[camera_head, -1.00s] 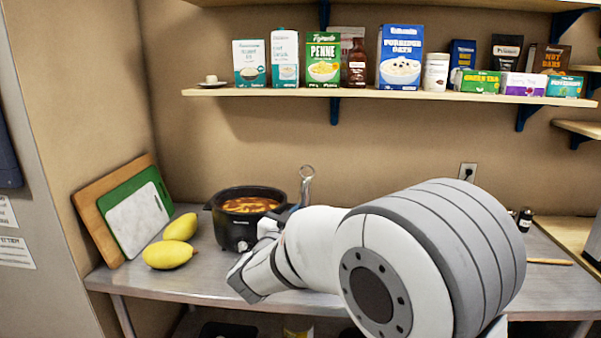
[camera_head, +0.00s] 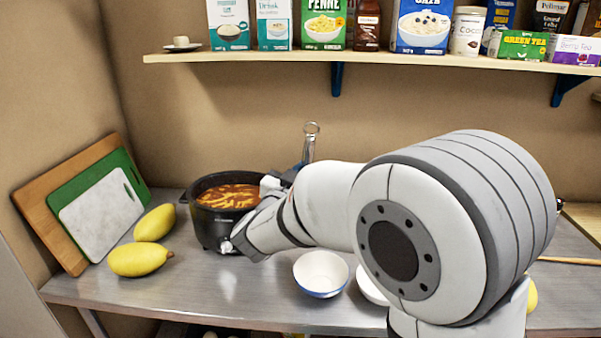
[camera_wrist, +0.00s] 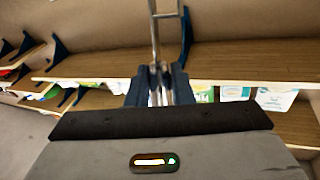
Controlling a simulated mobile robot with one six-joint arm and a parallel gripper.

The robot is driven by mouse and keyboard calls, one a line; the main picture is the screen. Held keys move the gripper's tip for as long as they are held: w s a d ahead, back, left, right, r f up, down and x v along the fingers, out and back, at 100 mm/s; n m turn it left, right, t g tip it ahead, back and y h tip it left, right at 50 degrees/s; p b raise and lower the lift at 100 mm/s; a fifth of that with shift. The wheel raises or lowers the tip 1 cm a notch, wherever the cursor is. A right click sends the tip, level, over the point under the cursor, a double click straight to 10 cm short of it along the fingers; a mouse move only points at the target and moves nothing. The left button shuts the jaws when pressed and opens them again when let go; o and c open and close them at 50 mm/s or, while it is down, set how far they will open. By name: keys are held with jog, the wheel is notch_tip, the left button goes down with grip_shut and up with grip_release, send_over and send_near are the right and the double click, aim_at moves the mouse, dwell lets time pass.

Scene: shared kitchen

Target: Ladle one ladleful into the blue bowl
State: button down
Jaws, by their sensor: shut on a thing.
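The blue bowl (camera_head: 321,275), white inside and blue outside, stands empty on the counter in front of my arm in the head view. The black pot (camera_head: 213,226) holds orange-brown soup (camera_head: 228,196) and stands behind it to the left. My gripper (camera_head: 289,174) is just right of the pot's rim, mostly hidden by my arm. A metal ladle handle (camera_head: 309,143) rises beside it. In the wrist view, my gripper (camera_wrist: 158,90) is shut on the ladle handle (camera_wrist: 155,35). The ladle's scoop is hidden.
Two yellow mangoes (camera_head: 140,259) lie left of the pot, before leaning cutting boards (camera_head: 95,213). A white dish (camera_head: 371,287) is partly hidden by my arm, right of the bowl. A shelf (camera_head: 250,55) with packages hangs above. Bare counter (camera_head: 220,285) lies before the pot.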

jog(key=s+d+f+m+t+h+b, duration=0.2)
jog(key=s+m+b, duration=0.3)
jog(key=b, duration=1)
jog(key=shift+s+d+f+h, duration=0.3)
jog(key=shift+s+d+f, duration=0.3)
jog(key=shift+s, duration=0.9)
jog(key=shift+d+r, duration=0.1)
jog(key=shift+r, duration=0.05)
